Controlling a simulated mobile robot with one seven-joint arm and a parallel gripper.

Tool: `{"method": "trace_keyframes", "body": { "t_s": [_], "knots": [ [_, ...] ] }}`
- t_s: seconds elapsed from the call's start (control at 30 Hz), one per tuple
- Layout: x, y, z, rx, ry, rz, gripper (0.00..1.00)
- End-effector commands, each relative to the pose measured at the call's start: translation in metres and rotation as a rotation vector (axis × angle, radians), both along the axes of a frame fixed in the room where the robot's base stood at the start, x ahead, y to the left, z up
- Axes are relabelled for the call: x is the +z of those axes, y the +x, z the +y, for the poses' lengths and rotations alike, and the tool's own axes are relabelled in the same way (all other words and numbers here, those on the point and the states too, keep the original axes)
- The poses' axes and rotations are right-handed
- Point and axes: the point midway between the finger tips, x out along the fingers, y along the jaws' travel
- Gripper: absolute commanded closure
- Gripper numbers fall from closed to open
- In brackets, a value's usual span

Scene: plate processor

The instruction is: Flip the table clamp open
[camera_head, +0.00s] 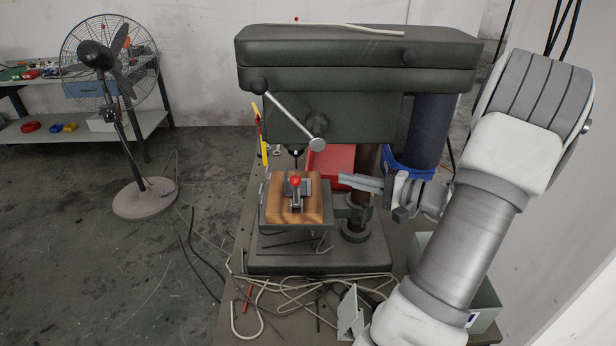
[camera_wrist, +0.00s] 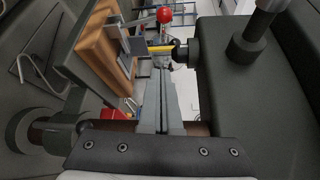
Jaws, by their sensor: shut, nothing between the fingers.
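The table clamp (camera_head: 296,192) sits on a wooden block on the drill press table. Its lever ends in a red ball knob (camera_head: 296,181), which stands up at the top of the clamp. In the wrist view the red knob (camera_wrist: 164,15) is at the top centre, with the metal clamp body (camera_wrist: 123,38) to its left. My gripper (camera_head: 343,180) is shut and empty, to the right of the clamp and apart from it. In the wrist view my gripper's fingers (camera_wrist: 161,75) lie together and point toward the area below the knob.
The drill press head (camera_head: 355,75) overhangs the clamp, with a feed handle (camera_head: 290,118) in front. The column stands behind my gripper. The wooden block (camera_head: 295,214) bears the clamp. Cables and hex keys lie on the bench in front. A fan (camera_head: 115,80) stands at left.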

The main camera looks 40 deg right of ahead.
Motion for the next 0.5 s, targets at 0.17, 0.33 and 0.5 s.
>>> {"method": "trace_keyframes", "body": {
  "t_s": [0.17,0.33,0.5],
  "knots": [
    [0.0,0.0,0.001,0.002,-0.001,0.001,1.0],
    [0.0,0.007,0.004,0.005,-0.001,0.001,1.0],
    [-0.003,0.032,0.015,0.009,0.0,0.003,1.0]
  ]
}}
